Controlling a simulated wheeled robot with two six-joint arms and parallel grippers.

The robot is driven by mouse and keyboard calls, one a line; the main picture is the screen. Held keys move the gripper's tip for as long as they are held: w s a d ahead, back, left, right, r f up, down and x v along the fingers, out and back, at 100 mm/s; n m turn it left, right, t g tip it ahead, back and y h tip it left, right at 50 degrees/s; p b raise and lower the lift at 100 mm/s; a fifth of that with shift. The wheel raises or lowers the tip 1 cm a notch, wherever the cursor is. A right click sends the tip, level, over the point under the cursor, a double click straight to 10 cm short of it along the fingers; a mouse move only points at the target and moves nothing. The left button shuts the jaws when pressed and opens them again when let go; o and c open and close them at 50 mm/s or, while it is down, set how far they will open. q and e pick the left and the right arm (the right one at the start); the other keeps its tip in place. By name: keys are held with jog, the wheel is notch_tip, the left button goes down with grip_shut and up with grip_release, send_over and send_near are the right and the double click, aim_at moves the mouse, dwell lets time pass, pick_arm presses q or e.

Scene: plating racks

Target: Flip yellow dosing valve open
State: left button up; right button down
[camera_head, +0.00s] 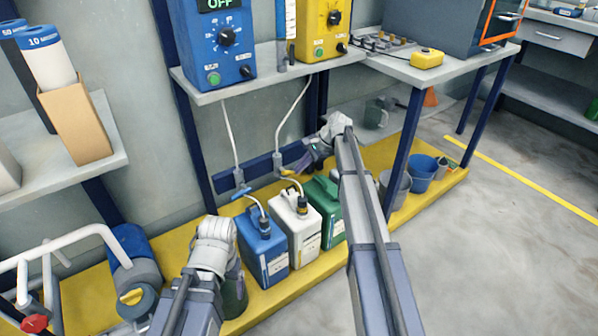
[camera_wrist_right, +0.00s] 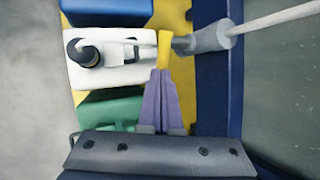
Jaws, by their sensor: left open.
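The yellow dosing valve (camera_head: 290,180) is on the hose above the white jug (camera_head: 297,225). In the right wrist view its yellow lever (camera_wrist_right: 164,48) lies crosswise to the grey valve body (camera_wrist_right: 210,38). My right gripper (camera_wrist_right: 161,75) has its purple fingers together, with the tips at the near end of the lever; whether they press it is hard to tell. It also shows in the head view (camera_head: 308,162), right of the valve. My left gripper (camera_head: 235,270) hangs low, left of the blue jug, fingertips mostly hidden.
A blue valve (camera_head: 241,192) hangs above the blue jug (camera_head: 262,245). A green jug (camera_head: 325,210) stands right of the white one. The shelf (camera_head: 300,68) with blue and yellow pump boxes is above. Buckets (camera_head: 421,173) stand at right on the yellow platform.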

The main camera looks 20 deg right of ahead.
aim_at(300, 175)
jog(key=shift+a+f+y+b, duration=0.1)
jog(key=shift+f+y+b, duration=0.7)
jog(key=shift+f+b, duration=1.05)
pick_arm(q)
jog(key=shift+f+b, duration=0.5)
jog(key=shift+f, duration=2.4)
pick_arm(e)
jog(key=shift+s+a+f, duration=0.15)
jog(key=shift+a+f, duration=0.1)
jog(key=shift+f, duration=0.1)
pick_arm(q)
jog(key=shift+f, duration=0.15)
pick_arm(e)
jog(key=shift+a+f, duration=0.15)
